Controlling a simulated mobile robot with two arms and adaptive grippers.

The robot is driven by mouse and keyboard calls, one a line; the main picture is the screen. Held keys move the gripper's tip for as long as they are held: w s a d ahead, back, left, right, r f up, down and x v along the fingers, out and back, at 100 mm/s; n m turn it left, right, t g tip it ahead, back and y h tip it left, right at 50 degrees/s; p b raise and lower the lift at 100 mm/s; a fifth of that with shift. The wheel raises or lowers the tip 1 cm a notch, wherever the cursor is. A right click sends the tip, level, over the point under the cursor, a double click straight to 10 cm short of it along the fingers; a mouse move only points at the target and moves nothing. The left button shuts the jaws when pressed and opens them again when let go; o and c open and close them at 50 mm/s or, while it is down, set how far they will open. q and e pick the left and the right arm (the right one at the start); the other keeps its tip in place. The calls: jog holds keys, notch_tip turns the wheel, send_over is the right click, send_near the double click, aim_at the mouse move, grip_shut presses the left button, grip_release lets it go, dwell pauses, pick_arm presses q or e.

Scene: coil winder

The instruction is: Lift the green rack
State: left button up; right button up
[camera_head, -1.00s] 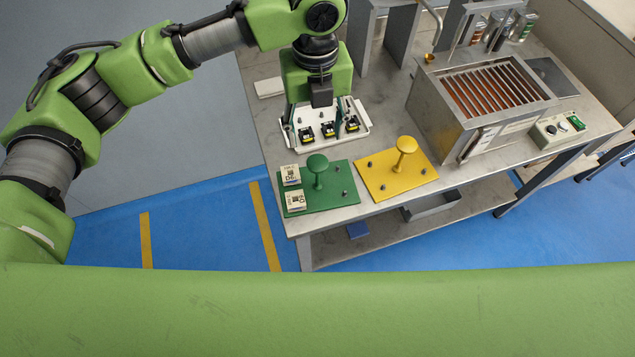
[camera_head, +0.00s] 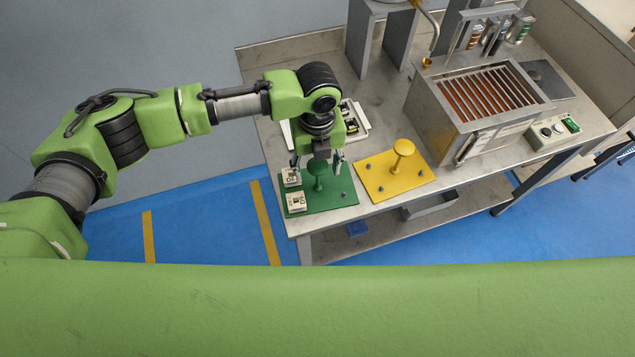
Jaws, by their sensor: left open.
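The green rack (camera_head: 325,202) is a flat green plate with an upright green knob (camera_head: 319,174). It lies on the near left corner of the table. Two small pale blocks with dark markings sit on its left side, one at the back (camera_head: 291,177) and one at the front (camera_head: 296,203). My left gripper (camera_head: 318,168) is open and points down at the rack, its fingers on either side of the knob in the picture. I cannot tell whether they touch it. My right gripper is not in view.
A yellow rack (camera_head: 378,184) with a knob lies just right of the green one. A metal box with a slatted top (camera_head: 440,125) stands further right on the table (camera_head: 283,222).

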pick_arm(q)
grip_shut()
jog(key=shift+r, duration=0.15)
